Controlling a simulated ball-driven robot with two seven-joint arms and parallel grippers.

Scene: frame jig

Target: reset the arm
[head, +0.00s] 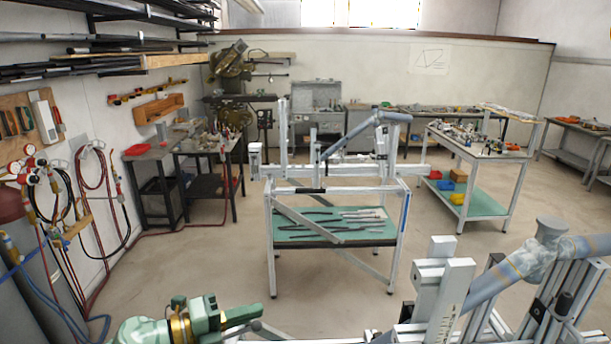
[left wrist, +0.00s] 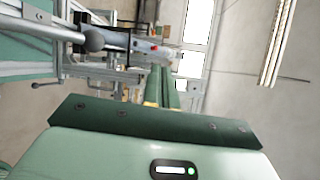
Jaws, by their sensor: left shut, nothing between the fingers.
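My left gripper (head: 244,315) is low in the head view, left of centre, at the end of my green arm. Its fingers are shut with nothing between them. It points right, close to a pale rail and a small rounded metal knob at the bottom edge. In the left wrist view the green gripper body fills the bottom, and its narrow fingers (left wrist: 164,92) reach away together. My right arm and gripper are not in view.
A near aluminium jig (head: 440,290) carrying a grey-blue tube (head: 520,270) fills the lower right. Another jig stand (head: 398,240) is mid-floor. A workbench (head: 478,150) stands behind right. Hoses and gauges (head: 70,190) line the left wall. Open floor lies between.

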